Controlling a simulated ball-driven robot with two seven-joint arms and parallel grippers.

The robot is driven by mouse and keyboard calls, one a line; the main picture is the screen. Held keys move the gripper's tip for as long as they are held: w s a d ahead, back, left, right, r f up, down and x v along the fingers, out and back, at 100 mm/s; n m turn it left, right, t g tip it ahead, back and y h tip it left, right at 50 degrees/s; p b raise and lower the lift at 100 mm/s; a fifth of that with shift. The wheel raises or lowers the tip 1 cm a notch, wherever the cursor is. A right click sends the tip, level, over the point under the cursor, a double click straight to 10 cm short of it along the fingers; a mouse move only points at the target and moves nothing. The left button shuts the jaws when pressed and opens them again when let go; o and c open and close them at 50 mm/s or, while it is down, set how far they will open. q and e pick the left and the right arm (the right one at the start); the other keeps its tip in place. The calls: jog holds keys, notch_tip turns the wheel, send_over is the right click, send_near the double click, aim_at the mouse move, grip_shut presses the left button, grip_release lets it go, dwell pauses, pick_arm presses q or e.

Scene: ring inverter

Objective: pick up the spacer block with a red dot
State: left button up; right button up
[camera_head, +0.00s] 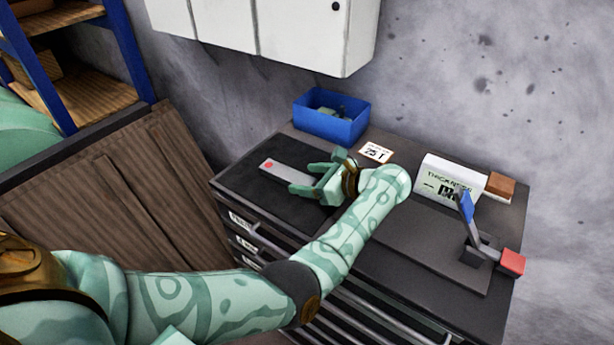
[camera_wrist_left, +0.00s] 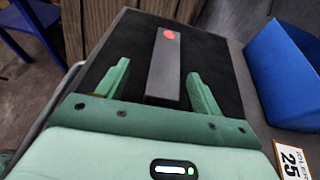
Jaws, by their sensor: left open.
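The spacer block (camera_head: 288,171) is a flat grey bar with a red dot at its far left end. It lies on a black mat (camera_head: 243,186) on top of the drawer cabinet. In the left wrist view the spacer block (camera_wrist_left: 167,70) runs lengthwise away from me, red dot at the far end. My left gripper (camera_head: 311,180) is open at the block's near end. In the left wrist view the fingers of the left gripper (camera_wrist_left: 159,85) stand on either side of the block, with gaps between. My right gripper is not in view.
A blue bin (camera_head: 331,124) with small parts stands behind the mat. A "25" card (camera_head: 376,152) lies beside it. To the right are a thickness gauge display (camera_head: 449,180), a brown block (camera_head: 500,186) and a clamp with blue and red handles (camera_head: 481,246). White cabinets (camera_head: 300,30) hang above.

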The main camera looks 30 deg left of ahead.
aim_at(290, 174)
pick_arm(q)
jog(key=shift+w+d+f, duration=0.35)
jog(key=shift+d+f, duration=0.1)
jog(key=shift+d, duration=0.3)
jog(key=shift+a+f, duration=0.2)
jog(key=shift+a, duration=1.05)
jog(key=x, duration=0.3)
jog(key=shift+w+a, duration=0.25)
jog(key=shift+a, duration=0.65)
jog(key=shift+c, duration=0.6)
jog(key=c, duration=1.2)
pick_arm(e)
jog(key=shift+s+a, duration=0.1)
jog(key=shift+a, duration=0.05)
